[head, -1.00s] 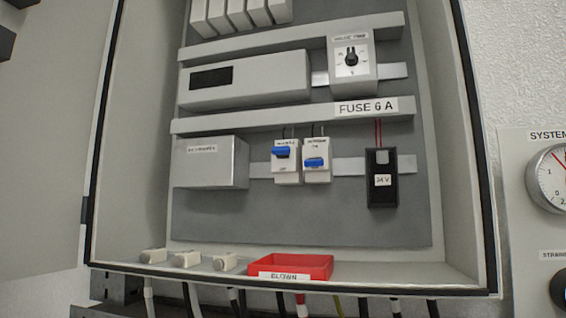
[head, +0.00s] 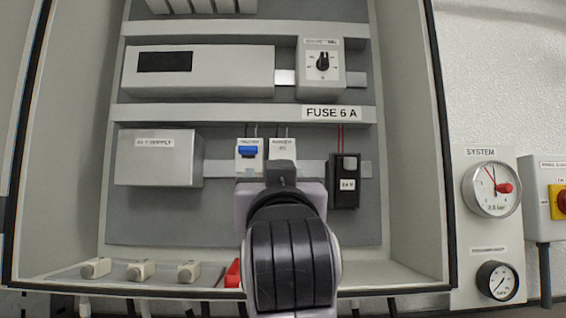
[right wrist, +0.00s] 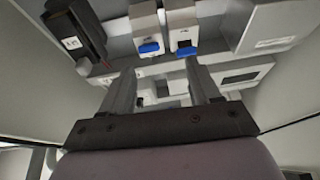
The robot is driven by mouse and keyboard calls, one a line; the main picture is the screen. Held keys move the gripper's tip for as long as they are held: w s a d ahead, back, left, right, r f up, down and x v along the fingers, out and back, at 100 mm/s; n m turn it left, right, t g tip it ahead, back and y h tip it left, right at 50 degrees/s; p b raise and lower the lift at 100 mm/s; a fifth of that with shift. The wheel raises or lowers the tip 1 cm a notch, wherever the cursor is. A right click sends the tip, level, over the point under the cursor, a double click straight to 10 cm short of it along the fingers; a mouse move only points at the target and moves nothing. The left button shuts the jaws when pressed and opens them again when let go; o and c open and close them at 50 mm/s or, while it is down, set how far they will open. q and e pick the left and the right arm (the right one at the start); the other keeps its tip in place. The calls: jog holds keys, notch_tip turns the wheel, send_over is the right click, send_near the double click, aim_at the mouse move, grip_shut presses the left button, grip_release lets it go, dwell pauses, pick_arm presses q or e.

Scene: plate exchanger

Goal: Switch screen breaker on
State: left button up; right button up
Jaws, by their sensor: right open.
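Two white breakers with blue levers sit side by side on the middle rail. In the head view the left breaker (head: 249,168) shows its blue lever. The right breaker (head: 282,146) shows only its upper part and a label too small to read surely; my right gripper (head: 282,172) hides its lever. In the right wrist view, which looks turned over, the breaker at the left (right wrist: 144,22) and the breaker at the right (right wrist: 182,18) both show blue levers. My right gripper's fingers (right wrist: 160,82) are apart and empty, just short of the breakers. My left gripper is out of view.
A grey supply box (head: 158,160) is left of the breakers; a black 24 V unit (head: 345,185) is close at right. Several pale fuses (head: 141,271) line the cabinet floor. Gauges (head: 492,188) hang outside at right.

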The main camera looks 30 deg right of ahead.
jog(key=shift+m+h, duration=0.3)
jog(key=x, duration=0.2)
jog(key=p+x, duration=0.1)
jog(key=x, duration=0.1)
jog(key=d+p+x, duration=0.1)
jog(key=x, duration=0.1)
jog(key=shift+s+d+r, duration=0.2)
jog(key=shift+r, duration=0.1)
jog(key=shift+w+d+r+p, duration=0.1)
jog(key=shift+w+d+p, duration=0.1)
jog(key=shift+w+p, duration=0.2)
jog(key=c, duration=1.1)
